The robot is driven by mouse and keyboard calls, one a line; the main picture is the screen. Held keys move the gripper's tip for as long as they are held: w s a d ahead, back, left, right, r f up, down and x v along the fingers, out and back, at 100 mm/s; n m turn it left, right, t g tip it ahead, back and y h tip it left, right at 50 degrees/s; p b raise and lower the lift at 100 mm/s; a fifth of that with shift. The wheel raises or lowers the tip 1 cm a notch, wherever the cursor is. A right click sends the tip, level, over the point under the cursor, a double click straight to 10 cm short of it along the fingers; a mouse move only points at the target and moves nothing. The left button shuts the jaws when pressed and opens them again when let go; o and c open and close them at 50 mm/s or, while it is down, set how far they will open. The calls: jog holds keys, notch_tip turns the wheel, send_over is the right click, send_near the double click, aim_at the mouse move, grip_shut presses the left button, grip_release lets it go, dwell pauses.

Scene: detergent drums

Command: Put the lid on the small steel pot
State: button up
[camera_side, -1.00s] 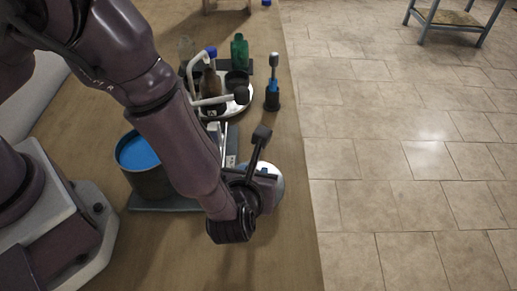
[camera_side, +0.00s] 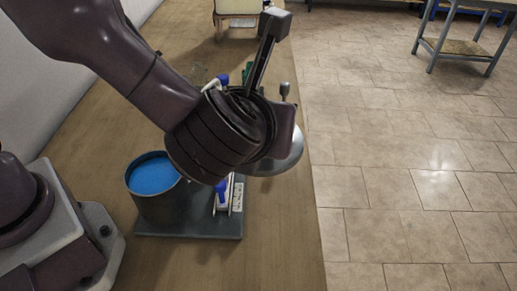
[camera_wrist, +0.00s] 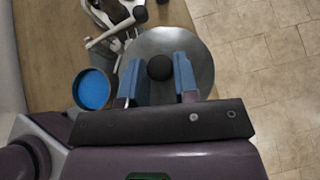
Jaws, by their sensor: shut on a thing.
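The lid (camera_wrist: 200,55) is a round grey metal disc with a black knob (camera_wrist: 160,67). In the wrist view my gripper (camera_wrist: 159,72) has its two blue-grey fingers shut on the knob. In the side view the lid (camera_side: 283,157) shows partly behind my gripper, which hides its own fingertips there; the lid looks raised above the table. The steel pot (camera_side: 157,197) stands open on a dark grey board, filled with bright blue up near its rim. It is left of and below my gripper, and it also shows left of the lid in the wrist view (camera_wrist: 92,90).
The dark board (camera_side: 190,222) also bears a small white item with a blue top (camera_side: 222,190), right of the pot. Bottles and a white-handled thing (camera_wrist: 115,30) stand behind, mostly hidden by my arm in the side view. The table's right edge drops to a tiled floor.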

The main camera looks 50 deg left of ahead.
jog(key=s+a+n+g+y, duration=0.2)
jog(key=s+a+n+g, duration=0.35)
jog(key=a, duration=0.25)
jog(key=s+a+n+g+y, duration=0.35)
jog(key=a+n, duration=0.25)
jog(key=a, duration=0.2)
notch_tip(320, 180, down, 11)
jog(key=g, duration=0.1)
jog(key=shift+s+a, duration=0.25)
jog(key=shift+a, duration=0.05)
jog(key=shift+f+n+h, duration=0.25)
dwell(1.5)
jog(key=o, duration=1.5)
jog(key=shift+r, duration=0.15)
